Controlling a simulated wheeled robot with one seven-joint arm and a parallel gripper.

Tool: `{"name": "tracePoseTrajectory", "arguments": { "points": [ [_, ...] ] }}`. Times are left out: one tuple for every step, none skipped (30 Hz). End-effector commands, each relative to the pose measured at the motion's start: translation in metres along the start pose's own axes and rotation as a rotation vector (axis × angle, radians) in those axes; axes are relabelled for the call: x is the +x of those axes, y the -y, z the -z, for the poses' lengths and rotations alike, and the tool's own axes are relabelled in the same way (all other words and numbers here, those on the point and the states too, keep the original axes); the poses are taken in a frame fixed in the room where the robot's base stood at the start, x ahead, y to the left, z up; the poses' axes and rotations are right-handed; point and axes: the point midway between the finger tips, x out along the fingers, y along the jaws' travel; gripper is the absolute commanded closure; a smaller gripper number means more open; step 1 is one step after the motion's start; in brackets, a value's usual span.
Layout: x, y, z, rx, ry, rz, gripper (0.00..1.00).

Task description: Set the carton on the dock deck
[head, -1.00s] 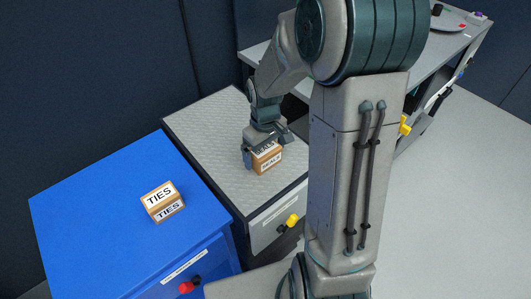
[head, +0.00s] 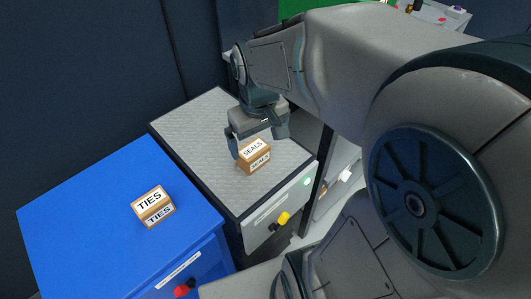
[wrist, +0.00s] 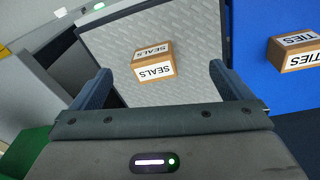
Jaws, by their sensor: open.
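A small brown carton marked SEALS (head: 254,157) rests upright on the grey textured deck (head: 195,120) of the middle unit, near its right side. In the wrist view the SEALS carton (wrist: 153,62) stands alone on the deck, clear of both fingers. My gripper (head: 258,139) is open and empty just above and behind the carton, its fingers apart to either side. A second brown carton, marked TIES (head: 153,206), sits on the blue cabinet top (head: 85,215); it also shows at the right of the wrist view (wrist: 296,52).
The grey unit has a yellow-and-black knob (head: 281,221) and a lit green lamp (head: 307,181) on its front. The blue cabinet has a red knob (head: 184,289). A dark gap separates the two units. A grey bench (head: 425,12) stands at the back right.

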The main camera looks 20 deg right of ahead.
Motion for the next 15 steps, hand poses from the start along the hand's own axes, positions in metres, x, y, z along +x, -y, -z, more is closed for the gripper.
{"name": "tracePoseTrajectory", "arguments": {
  "points": [
    [-0.005, 0.005, -0.014, 0.033, -0.026, -0.002, 0.01],
    [-0.007, 0.006, -0.022, 0.055, -0.038, -0.002, 0.01],
    [-0.009, 0.009, -0.031, 0.081, -0.053, 0.000, 0.01],
    [-0.009, 0.010, -0.036, 0.100, -0.064, 0.002, 0.01],
    [-0.010, 0.011, -0.042, 0.119, -0.074, 0.005, 0.01],
    [-0.011, 0.013, -0.048, 0.137, -0.085, 0.008, 0.01],
    [-0.011, 0.014, -0.052, 0.150, -0.092, 0.011, 0.01],
    [-0.011, 0.015, -0.056, 0.162, -0.097, 0.013, 0.01],
    [-0.011, 0.014, -0.060, 0.175, -0.103, 0.017, 0.01],
    [-0.011, 0.015, -0.062, 0.181, -0.107, 0.018, 0.01],
    [-0.011, 0.015, -0.064, 0.186, -0.109, 0.020, 0.01],
    [-0.010, 0.016, -0.065, 0.191, -0.111, 0.021, 0.01],
    [-0.010, 0.016, -0.066, 0.194, -0.112, 0.022, 0.01],
    [-0.010, 0.016, -0.066, 0.195, -0.113, 0.022, 0.01],
    [-0.010, 0.016, -0.066, 0.196, -0.113, 0.022, 0.01]
  ]
}}
